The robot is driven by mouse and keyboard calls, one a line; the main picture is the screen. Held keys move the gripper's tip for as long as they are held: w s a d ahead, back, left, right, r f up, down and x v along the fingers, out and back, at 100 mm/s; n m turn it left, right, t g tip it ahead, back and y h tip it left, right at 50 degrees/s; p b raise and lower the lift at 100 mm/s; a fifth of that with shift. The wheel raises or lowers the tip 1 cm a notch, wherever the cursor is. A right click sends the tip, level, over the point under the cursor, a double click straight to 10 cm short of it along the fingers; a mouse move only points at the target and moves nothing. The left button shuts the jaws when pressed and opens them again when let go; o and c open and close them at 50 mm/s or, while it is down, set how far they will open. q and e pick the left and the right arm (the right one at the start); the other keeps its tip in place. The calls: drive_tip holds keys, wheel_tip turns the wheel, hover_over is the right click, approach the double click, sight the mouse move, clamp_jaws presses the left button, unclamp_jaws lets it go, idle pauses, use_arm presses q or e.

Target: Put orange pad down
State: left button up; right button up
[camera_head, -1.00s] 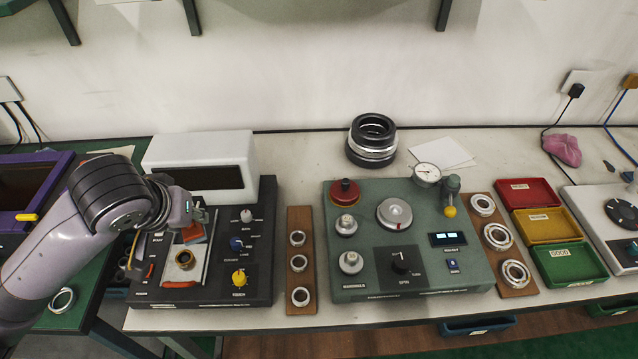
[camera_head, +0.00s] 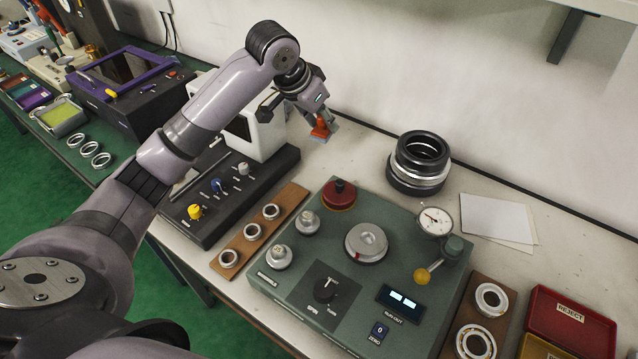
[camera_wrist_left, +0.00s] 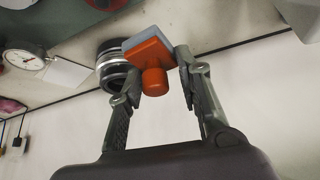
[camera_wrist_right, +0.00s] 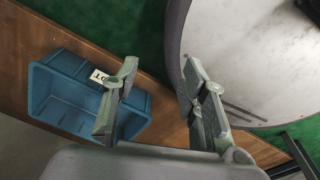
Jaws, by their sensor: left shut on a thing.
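The orange pad (camera_head: 322,128) is in my left gripper (camera_head: 316,118), above the pale bench behind the black machine and near the wall. In the left wrist view the pad (camera_wrist_left: 147,54) has an orange knob and body with a grey-blue face turned away from the gripper. The left gripper (camera_wrist_left: 155,82) is shut on its knob. In the head view I cannot tell exactly how far the pad is above the bench. My right gripper (camera_wrist_right: 158,98) shows only in its own wrist view, with its fingers apart and nothing between them.
Black and silver rings (camera_head: 419,160) are stacked right of the pad, with white paper (camera_head: 498,219) beyond. The green gauge machine (camera_head: 345,262) is in front. Clear bench lies between the pad and the ring stack. A blue bin (camera_wrist_right: 70,95) is below the right gripper.

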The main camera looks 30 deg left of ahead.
use_arm(q)
drive_tip(key=w+a+f+m+h+b, duration=0.1)
drive_tip(key=w+a+m+b, duration=0.1)
drive_tip(key=w+a, duration=0.4)
drive_tip(key=f, duration=0.7)
drive_tip(key=f+p, duration=0.1)
drive_tip(key=f, duration=0.6)
drive_tip(key=shift+s+d+f, duration=0.2)
drive_tip(key=shift+f, duration=0.1)
wheel_tip(320, 180, down, 5)
drive_tip(key=shift+f+p, duration=0.1)
drive_tip(key=shift+p, duration=0.3)
use_arm(e)
drive_tip(key=shift+s+a+f, duration=0.1)
drive_tip(key=shift+a+f, duration=0.2)
drive_tip(key=shift+a, duration=0.2)
drive_tip(key=shift+s+a+f, duration=0.1)
drive_tip(key=shift+a+f, duration=0.15)
drive_tip(key=shift+a, duration=0.2)
use_arm(q)
drive_tip(key=shift+f, duration=0.15)
drive_tip(key=o, duration=1.2)
use_arm(e)
drive_tip(key=shift+d, duration=0.35)
use_arm(q)
drive_tip(key=shift+o, duration=0.2)
